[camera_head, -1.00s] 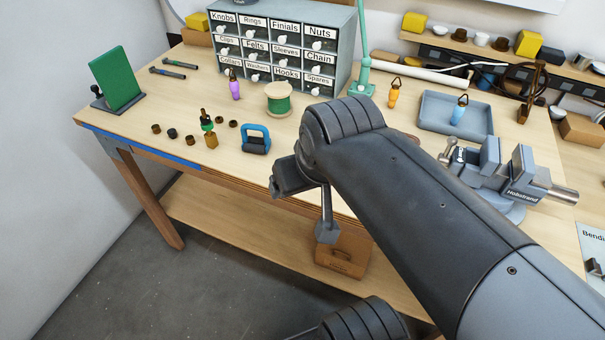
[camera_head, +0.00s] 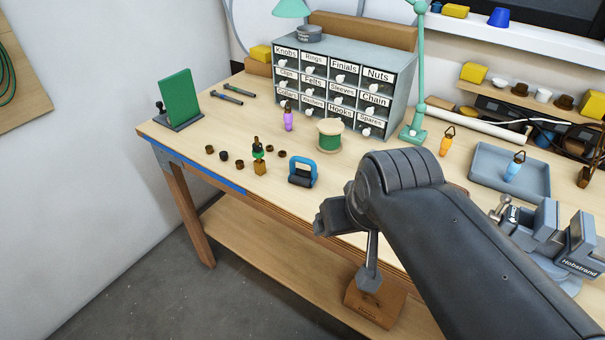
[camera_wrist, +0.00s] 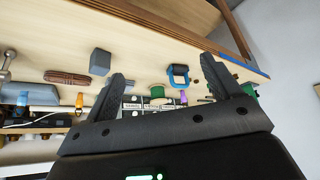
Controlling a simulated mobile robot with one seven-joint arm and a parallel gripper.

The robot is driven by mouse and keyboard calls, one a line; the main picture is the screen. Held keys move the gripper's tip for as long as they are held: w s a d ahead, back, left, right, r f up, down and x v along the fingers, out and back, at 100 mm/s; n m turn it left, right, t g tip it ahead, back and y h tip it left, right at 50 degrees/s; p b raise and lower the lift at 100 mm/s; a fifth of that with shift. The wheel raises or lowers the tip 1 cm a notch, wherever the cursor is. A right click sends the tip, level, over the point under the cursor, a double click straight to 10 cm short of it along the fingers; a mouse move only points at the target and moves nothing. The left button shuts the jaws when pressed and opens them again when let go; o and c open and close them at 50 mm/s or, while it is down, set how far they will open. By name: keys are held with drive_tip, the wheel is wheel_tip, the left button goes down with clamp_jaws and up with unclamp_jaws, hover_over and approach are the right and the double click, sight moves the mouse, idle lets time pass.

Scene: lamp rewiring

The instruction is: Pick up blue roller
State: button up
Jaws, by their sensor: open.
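The blue roller (camera_head: 302,172), a blue frame handle with a dark cylinder, stands near the front edge of the workbench in the head view. It also shows in the wrist view (camera_wrist: 180,76), beyond the fingers. My gripper (camera_wrist: 163,68) is open and empty, with its two dark fingers spread and the roller seen between them, some distance off. In the head view my arm comes from the lower right, its end to the right of the roller and apart from it. The fingers are partly hidden there.
A green spool (camera_head: 330,135) stands behind the roller. A small brown-green item (camera_head: 259,163) and several dark rings lie to its left. A labelled drawer cabinet (camera_head: 345,85) stands behind. A tray (camera_head: 488,170) and a vise (camera_head: 550,230) are at the right.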

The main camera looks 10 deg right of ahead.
drive_tip(key=shift+o, duration=0.6)
drive_tip(key=shift+o, duration=1.2)
drive_tip(key=shift+w, duration=0.1)
drive_tip(key=g, duration=0.1)
hover_over(304, 176)
drive_tip(key=s, duration=0.3)
drive_tip(key=f, duration=1)
drive_tip(key=shift+w+d, duration=0.25)
drive_tip(key=shift+d, duration=0.1)
drive_tip(key=shift+a+x, duration=0.2)
drive_tip(key=shift+x, duration=1.2)
drive_tip(key=shift+a+x, duration=0.15)
drive_tip(key=shift+x, duration=1.25)
